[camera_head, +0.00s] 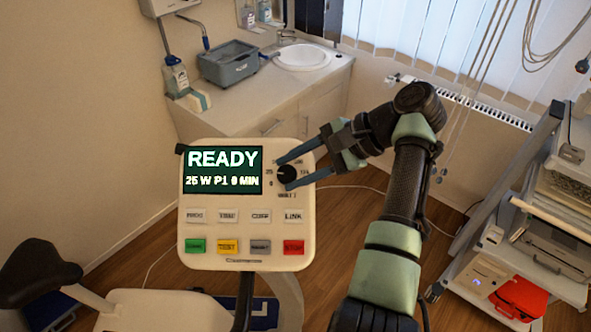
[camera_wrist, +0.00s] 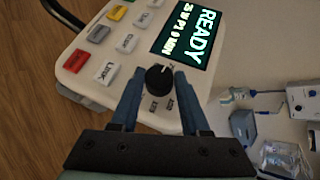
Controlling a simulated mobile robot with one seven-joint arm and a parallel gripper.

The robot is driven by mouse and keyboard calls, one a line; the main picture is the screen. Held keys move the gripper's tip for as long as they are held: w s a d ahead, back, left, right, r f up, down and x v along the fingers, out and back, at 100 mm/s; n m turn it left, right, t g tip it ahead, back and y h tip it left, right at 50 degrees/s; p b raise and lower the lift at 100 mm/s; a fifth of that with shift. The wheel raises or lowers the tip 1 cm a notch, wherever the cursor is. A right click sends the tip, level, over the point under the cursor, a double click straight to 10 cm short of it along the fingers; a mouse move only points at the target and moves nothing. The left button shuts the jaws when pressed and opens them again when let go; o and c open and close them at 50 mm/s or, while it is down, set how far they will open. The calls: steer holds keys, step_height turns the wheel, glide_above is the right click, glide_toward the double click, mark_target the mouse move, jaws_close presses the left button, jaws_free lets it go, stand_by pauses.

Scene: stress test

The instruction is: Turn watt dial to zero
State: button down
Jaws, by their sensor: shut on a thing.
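The watt dial (camera_head: 287,175) is a round black knob with a white mark on the right side of the console's face, with printed labels such as 25 and 0 around it. The dial also shows in the wrist view (camera_wrist: 158,79). My gripper (camera_head: 285,173) has its blue fingers on either side of the dial and is shut on it; the wrist view (camera_wrist: 157,79) shows a finger at each side. The screen (camera_head: 222,170) reads READY, 25 W P1 0 MIN. Part of the scale is hidden by the fingers.
The console (camera_head: 235,262) has grey keys and coloured buttons below the screen. A bike saddle (camera_head: 38,272) is at lower left. A counter (camera_head: 225,118) with a grey tub (camera_head: 229,64) stands behind. An equipment cart (camera_head: 560,215) is at right.

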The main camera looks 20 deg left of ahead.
steer(key=n+h, duration=0.1)
steer(key=n+g+h, duration=0.1)
steer(key=h, duration=0.1)
steer(key=shift+a+r+n, duration=0.1)
steer(key=shift+a+n, duration=0.1)
steer(key=shift+n, duration=0.2)
steer(key=shift+a+n+g+h+b, duration=0.2)
steer(key=shift+n+g+h+b, duration=0.2)
steer(key=shift+n+h, duration=1.05)
steer(key=shift+h, duration=0.25)
steer(key=shift+c, duration=2.1)
jaws_free()
steer(key=shift+w+a, duration=0.1)
steer(key=shift+w, duration=0.05)
